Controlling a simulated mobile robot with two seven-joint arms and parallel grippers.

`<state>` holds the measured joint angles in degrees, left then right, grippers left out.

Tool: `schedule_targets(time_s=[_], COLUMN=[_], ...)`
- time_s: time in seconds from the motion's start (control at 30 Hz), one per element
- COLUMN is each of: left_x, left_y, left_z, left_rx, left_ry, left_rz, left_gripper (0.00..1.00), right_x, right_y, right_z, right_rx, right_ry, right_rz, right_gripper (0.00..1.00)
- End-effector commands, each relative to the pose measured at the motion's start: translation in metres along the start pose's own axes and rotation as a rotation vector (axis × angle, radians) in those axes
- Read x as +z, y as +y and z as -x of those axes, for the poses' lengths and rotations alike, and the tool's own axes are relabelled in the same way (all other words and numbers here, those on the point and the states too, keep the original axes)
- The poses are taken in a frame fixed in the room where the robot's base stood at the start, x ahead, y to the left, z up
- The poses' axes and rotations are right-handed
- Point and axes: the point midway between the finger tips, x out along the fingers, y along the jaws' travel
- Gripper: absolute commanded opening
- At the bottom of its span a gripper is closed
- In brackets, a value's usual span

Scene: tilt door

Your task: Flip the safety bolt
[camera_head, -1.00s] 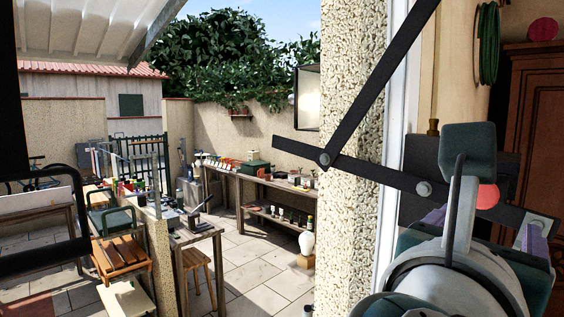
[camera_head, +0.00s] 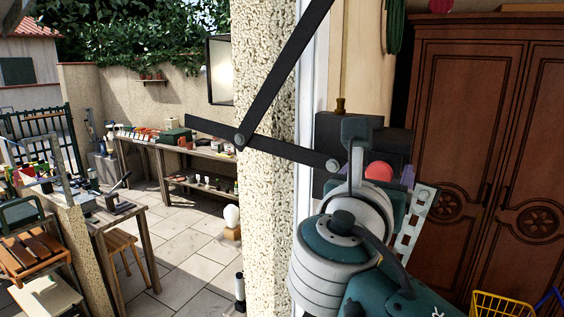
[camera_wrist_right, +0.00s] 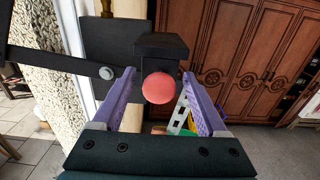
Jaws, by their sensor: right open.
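The safety bolt has a red ball knob (camera_head: 379,171) on a black block (camera_head: 340,135) beside the door frame. In the right wrist view the red knob (camera_wrist_right: 159,88) sits on a dark stem under a black block (camera_wrist_right: 161,46), between my fingers. My right gripper (camera_wrist_right: 159,76) is open, with one purple finger on each side of the knob. I see gaps between the fingers and the knob. In the head view my right wrist covers part of the bolt and most of the right gripper (camera_head: 385,175). My left gripper is not in view.
Black hinged bars (camera_head: 285,150) cross in front of the rough stone pillar (camera_head: 262,215), close left of my right gripper. A wooden wardrobe (camera_head: 490,130) stands at right, with a yellow wire basket (camera_head: 500,305) low in front. A yard with workbenches (camera_head: 170,150) lies beyond the pillar.

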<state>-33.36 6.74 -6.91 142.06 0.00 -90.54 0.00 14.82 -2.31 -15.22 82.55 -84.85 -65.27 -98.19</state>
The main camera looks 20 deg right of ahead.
Motion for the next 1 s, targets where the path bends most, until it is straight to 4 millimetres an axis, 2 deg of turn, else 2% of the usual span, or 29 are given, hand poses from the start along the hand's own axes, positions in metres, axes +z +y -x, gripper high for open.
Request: schedule_targets(time_s=[0.07,0.1,0.73,1.0], left_x=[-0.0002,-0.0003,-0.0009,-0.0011], left_y=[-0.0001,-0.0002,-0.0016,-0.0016], left_z=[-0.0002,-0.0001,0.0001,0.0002], left_rx=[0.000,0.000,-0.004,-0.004], left_ry=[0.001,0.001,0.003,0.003], left_rz=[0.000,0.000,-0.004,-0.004], left_gripper=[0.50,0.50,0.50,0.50], right_x=[-0.0002,-0.0002,-0.0002,-0.0002], right_y=[0.0000,0.0000,0.0000,0.0000], right_z=[0.0001,0.0002,0.0006,0.0006], right_rx=[0.000,0.000,0.000,0.000], right_ry=[0.000,0.000,0.000,0.000], right_rz=[0.000,0.000,0.000,0.000], right_gripper=[0.76,0.72,0.01,0.00])
